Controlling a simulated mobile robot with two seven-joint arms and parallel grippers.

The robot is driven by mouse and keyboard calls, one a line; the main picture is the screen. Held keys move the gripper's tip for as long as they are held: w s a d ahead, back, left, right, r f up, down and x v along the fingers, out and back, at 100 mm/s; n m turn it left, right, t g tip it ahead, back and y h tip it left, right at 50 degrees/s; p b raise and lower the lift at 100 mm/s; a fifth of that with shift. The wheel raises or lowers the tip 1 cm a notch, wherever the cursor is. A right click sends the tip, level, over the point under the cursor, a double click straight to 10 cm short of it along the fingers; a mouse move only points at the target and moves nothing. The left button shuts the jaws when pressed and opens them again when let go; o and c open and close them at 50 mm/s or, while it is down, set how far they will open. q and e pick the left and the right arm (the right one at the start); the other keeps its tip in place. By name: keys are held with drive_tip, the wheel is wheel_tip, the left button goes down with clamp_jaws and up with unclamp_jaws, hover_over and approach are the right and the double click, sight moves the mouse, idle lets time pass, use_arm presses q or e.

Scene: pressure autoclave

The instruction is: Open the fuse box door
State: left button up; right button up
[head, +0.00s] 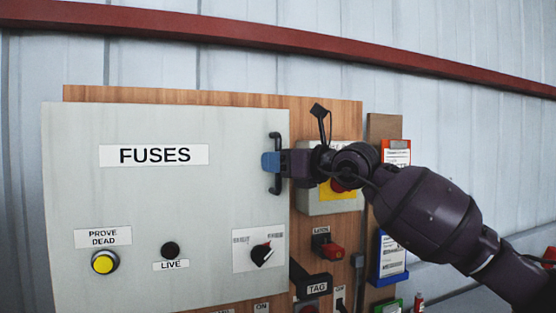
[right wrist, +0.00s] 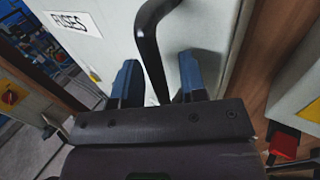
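The fuse box door (head: 200,220) is a large light-grey panel with a FUSES label, and it looks shut in the head view. Its black upright handle (head: 277,140) is near the door's right edge. My right gripper (head: 270,162) is at the handle, coming from the right. In the right wrist view the handle (right wrist: 150,40) runs between the two blue fingertips of my right gripper (right wrist: 160,80). Gaps show on both sides of the handle, so the fingers are open around it. My left gripper is not in view.
The door carries a yellow button (head: 103,262), a black button (head: 170,250) and a black rotary switch (head: 261,254). Right of it are a grey box with a red and yellow button (head: 325,205), a red latch (head: 333,250) and a blue document holder (head: 390,258).

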drive_tip(key=shift+c, duration=0.5)
clamp_jaws()
